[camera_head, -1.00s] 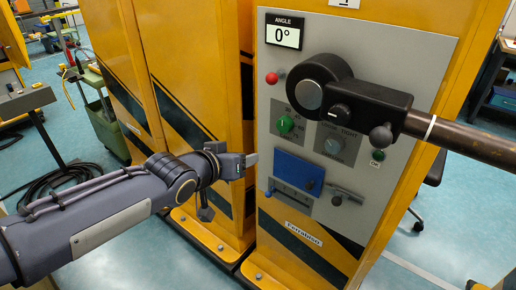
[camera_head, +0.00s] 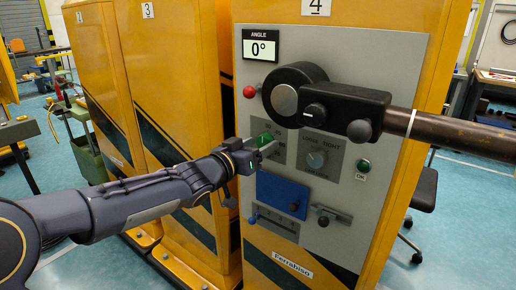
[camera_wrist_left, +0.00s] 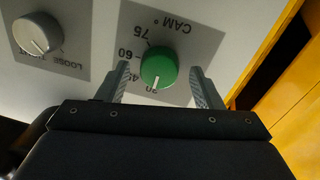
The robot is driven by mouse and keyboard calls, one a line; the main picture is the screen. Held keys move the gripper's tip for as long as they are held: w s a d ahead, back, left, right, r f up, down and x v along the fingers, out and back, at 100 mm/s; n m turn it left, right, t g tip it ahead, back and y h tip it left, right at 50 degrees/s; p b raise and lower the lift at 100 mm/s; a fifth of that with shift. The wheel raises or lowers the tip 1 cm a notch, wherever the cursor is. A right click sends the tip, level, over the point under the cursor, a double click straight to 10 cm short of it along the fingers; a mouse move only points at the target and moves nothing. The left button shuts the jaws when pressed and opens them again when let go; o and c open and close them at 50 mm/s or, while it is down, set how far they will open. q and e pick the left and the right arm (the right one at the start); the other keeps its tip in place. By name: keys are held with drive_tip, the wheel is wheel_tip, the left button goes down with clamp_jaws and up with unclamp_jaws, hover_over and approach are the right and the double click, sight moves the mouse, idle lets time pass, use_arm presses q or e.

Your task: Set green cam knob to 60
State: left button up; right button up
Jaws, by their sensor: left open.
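The green cam knob (camera_head: 264,139) is on the grey panel, partly hidden by my left gripper (camera_head: 262,148) in the head view. In the left wrist view the knob (camera_wrist_left: 158,67) sits between the two open fingers, with a visible gap on each side. Its white mark points down in that view, at a partly hidden label that looks like 30. The printed 60 (camera_wrist_left: 131,53) lies to the knob's left there, and the picture is upside down. My right gripper is not in view.
A grey dial marked loose and tight (camera_head: 316,159) is right of the knob. Above are a black clamp (camera_head: 345,105) with a long bar (camera_head: 465,135), a red ball (camera_head: 249,92) and an angle display (camera_head: 260,46) reading 0°. A blue plate (camera_head: 282,194) is below.

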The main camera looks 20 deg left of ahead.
use_arm(q)
drive_tip(key=shift+w+d, duration=0.1)
drive_tip(key=shift+w, duration=0.05)
drive_tip(key=shift+c, duration=0.4)
drive_tip(key=c, duration=0.9)
